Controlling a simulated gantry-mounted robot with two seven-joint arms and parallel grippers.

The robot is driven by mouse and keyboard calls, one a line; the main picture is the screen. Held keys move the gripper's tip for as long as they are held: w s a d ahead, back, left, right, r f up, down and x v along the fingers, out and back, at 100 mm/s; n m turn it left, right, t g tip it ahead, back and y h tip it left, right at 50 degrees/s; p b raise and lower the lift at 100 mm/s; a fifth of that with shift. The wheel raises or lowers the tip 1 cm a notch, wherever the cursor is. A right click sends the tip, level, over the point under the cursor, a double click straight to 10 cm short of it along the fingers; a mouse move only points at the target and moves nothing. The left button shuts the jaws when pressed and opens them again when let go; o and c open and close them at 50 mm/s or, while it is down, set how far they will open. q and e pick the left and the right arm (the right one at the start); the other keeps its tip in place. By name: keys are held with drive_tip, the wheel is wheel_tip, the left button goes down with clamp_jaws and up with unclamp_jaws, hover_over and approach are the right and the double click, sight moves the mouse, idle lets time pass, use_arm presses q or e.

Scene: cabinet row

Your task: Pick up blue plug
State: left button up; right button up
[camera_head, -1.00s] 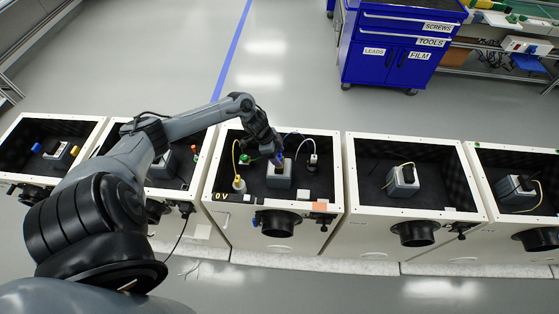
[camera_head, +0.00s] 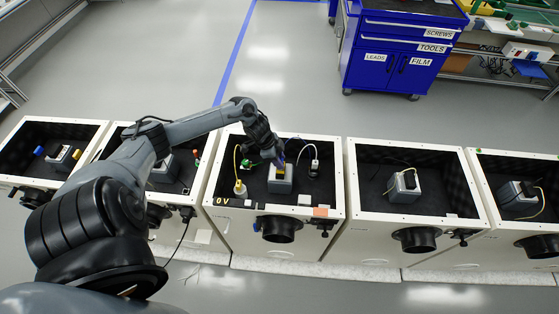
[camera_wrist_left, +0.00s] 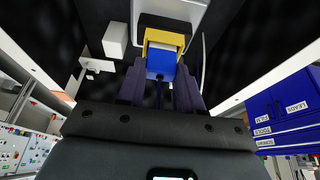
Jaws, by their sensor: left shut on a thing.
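The blue plug (camera_wrist_left: 161,63) sits between the two dark fingers of my left gripper (camera_wrist_left: 160,88) in the left wrist view. The gripper is shut on it. Just beyond the plug is a yellow part (camera_wrist_left: 162,39) on the pale grey block, touching or nearly touching the plug. In the head view my left gripper (camera_head: 279,161) reaches down into the middle open box, right above the grey block (camera_head: 280,181). The plug is mostly hidden by the gripper there. My right gripper is not in view.
The middle box (camera_head: 212,186) has raised white walls around the gripper. A yellow-cabled connector (camera_head: 240,188) stands left of the block, and a dark-and-white one (camera_head: 315,168) right of it. More open boxes flank it. A blue cabinet (camera_head: 395,50) stands behind.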

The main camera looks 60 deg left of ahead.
use_arm(q)
drive_tip(key=r+p, duration=0.1)
drive_tip(key=r, duration=0.3)
drive_tip(key=shift+d+r, duration=0.2)
drive_tip(key=s+d+r+p, duration=0.3)
drive_tip(key=d+r, duration=0.4)
drive_tip(key=d, duration=0.3)
drive_tip(key=shift+s+d+p, duration=0.3)
drive_tip(key=shift+d+p, duration=0.05)
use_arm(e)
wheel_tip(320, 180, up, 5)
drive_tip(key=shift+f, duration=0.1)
use_arm(q)
drive_tip(key=shift+d, duration=0.1)
drive_tip(key=shift+f, duration=0.1)
